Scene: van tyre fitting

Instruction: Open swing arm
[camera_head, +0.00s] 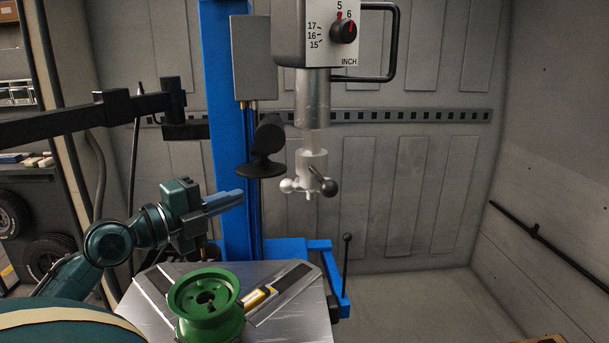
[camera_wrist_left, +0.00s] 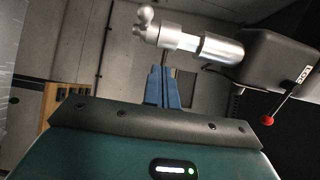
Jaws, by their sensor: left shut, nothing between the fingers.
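My left gripper (camera_head: 238,198) is shut and empty. It is left of and below the shaft, in front of the blue column, apart from the handle. In the left wrist view its blue fingers (camera_wrist_left: 164,88) are together, with the shaft (camera_wrist_left: 185,42) and box (camera_wrist_left: 270,60) beyond. My right gripper is not in view.
A green wheel rim (camera_head: 205,300) sits on the metal turntable (camera_head: 290,310) below. The blue column (camera_head: 229,130) stands behind my left gripper. A black arm (camera_head: 70,122) reaches in from the left. Tyres (camera_head: 10,215) are at far left.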

